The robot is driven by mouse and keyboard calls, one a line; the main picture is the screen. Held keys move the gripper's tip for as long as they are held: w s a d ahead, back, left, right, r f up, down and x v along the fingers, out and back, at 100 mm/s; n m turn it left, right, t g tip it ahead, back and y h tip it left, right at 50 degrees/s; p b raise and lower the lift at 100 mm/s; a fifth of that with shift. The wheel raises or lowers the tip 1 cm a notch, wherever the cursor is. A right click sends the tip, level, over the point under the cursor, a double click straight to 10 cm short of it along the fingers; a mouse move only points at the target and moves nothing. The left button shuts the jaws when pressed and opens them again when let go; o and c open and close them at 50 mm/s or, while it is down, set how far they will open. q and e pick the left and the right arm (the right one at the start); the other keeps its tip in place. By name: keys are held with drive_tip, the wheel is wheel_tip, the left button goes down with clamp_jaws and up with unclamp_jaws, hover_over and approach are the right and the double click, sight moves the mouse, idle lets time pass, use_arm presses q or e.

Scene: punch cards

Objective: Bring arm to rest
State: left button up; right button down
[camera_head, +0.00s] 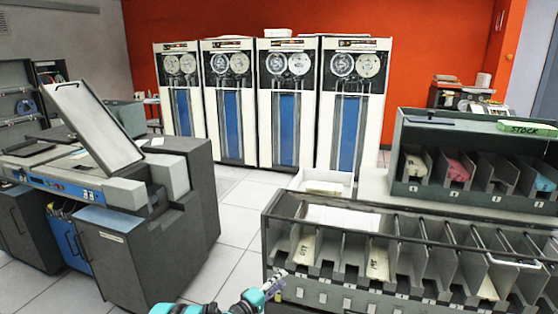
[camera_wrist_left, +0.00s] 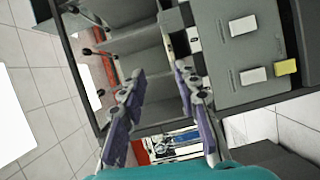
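My left gripper (camera_head: 273,288) is low in the middle of the head view, at the end of its teal arm, close to the front left corner of the grey card rack (camera_head: 352,268). In the left wrist view my left gripper (camera_wrist_left: 158,76) has its two purple fingers apart, with nothing held between them. Grey panels, a thin rod and a box-like frame show beyond the fingertips. My right gripper is in neither view.
A grey card machine (camera_head: 138,262) with a tilted panel stands at the left. White tape cabinets (camera_head: 302,120) line the orange wall. A shelf unit (camera_head: 412,130) with coloured card stacks is at the right. Tiled floor (camera_head: 229,238) lies open between the machine and rack.

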use_arm(q)
drive_tip(key=s+a+r+m+g+y, duration=0.2)
drive_tip(key=s+a+r+m, duration=0.1)
drive_tip(key=s+r, duration=0.45)
drive_tip(key=s+a+r+m+g+y, duration=0.2)
drive_tip(key=s+r+m, duration=0.1)
drive_tip(key=s+r, duration=0.45)
drive_tip(key=s+a+f+m+g+y, duration=0.1)
drive_tip(key=s+a, duration=0.5)
drive_tip(key=s, duration=0.6)
drive_tip(key=s+a+f+m+g+y, duration=0.1)
drive_tip(key=s+a+y, duration=0.5)
drive_tip(key=s, duration=0.6)
drive_tip(key=shift+s+a+f+m, duration=0.35)
drive_tip(key=shift+a+f+m, duration=0.2)
drive_tip(key=shift+f, duration=0.35)
